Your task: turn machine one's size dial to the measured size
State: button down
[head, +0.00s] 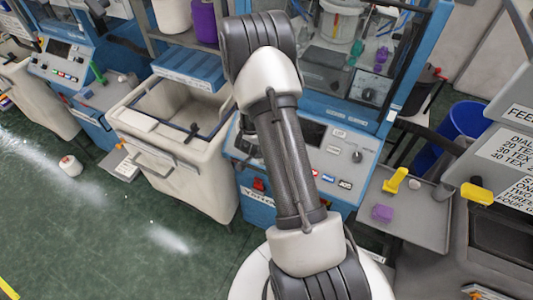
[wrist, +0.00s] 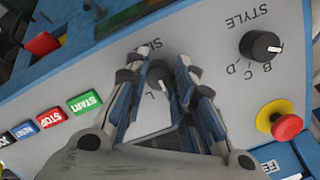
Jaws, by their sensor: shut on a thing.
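The size dial (wrist: 159,78) is a dark round knob on the light grey control panel, seen upside down in the wrist view. My gripper (wrist: 161,70) has one finger on either side of this knob and is shut on it. A letter L shows just below the knob, and part of the word SIZE shows above it; the fingers hide the other marks. The knob has a pale pointer mark on its lower right; I cannot tell exactly which size it points at. In the head view, my arm hides the gripper and the size dial.
The style dial (wrist: 260,46) and a red stop button on a yellow base (wrist: 281,122) are right of my gripper. Green START (wrist: 84,103), red STOP and other buttons lie left. In the head view, a grey tray (head: 421,225) holds yellow and purple pieces.

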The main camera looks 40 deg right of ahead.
jog(key=shift+r+p, duration=0.15)
jog(key=shift+p, duration=0.15)
jog(key=n+p, duration=0.3)
jog(key=p, duration=0.2)
jog(key=shift+r+n+g, duration=0.1)
jog(key=shift+n+g, duration=0.2)
jog(key=n+p, duration=0.4)
jog(key=p, duration=0.1)
jog(key=shift+f+n+g+h, duration=0.2)
jog(key=shift+n+g+h, duration=0.1)
jog(key=c, duration=1.3)
grip_release()
jog(key=shift+c, duration=0.2)
jog(key=v, duration=1.2)
